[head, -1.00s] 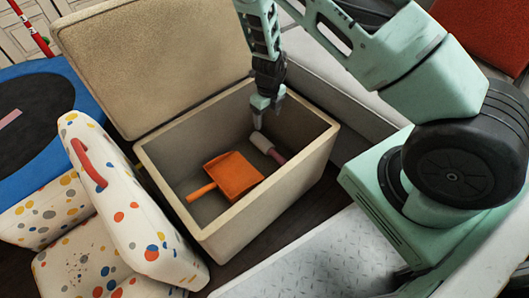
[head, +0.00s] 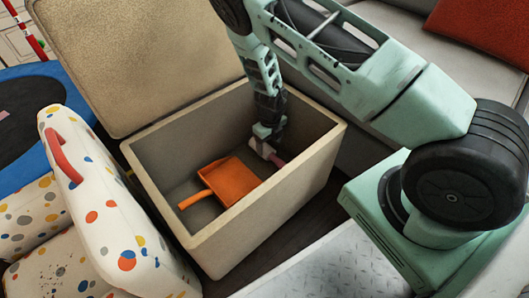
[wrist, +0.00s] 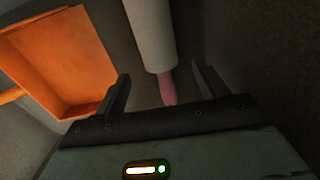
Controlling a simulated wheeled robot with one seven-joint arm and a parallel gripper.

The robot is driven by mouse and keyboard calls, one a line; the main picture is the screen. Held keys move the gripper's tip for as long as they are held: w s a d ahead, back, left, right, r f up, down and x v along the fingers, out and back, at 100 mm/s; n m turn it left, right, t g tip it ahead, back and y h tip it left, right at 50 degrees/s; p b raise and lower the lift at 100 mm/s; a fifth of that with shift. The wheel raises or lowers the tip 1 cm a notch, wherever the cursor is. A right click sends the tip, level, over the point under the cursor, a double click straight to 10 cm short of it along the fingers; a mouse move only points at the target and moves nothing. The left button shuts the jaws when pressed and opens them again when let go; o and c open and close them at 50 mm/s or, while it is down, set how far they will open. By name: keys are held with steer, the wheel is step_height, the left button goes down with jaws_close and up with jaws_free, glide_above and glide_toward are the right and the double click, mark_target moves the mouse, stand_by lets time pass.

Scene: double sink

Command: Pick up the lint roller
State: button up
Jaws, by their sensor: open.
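The lint roller, with a white roll and a pink handle, lies on the floor of the open beige storage box (head: 205,240). In the head view, my gripper partly covers the lint roller (head: 276,158). In the wrist view, the lint roller's white roll (wrist: 151,32) points away and its pink handle (wrist: 168,88) reaches between my fingers. My gripper (head: 264,148) is down inside the box at the roller. In the wrist view, my gripper (wrist: 163,85) is open, one finger on each side of the handle, with gaps to both.
An orange dustpan (head: 230,182) lies in the box to the left of the roller; it also shows in the wrist view (wrist: 62,55). The box walls surround my gripper. The raised lid (head: 140,60) stands behind. A spotted white chair (head: 110,215) is at the left.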

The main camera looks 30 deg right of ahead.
mark_target(270, 150)
step_height(270, 150, down, 5)
steer(key=b, duration=0.4)
steer(key=shift+s, duration=0.1)
steer(key=c, duration=1.1)
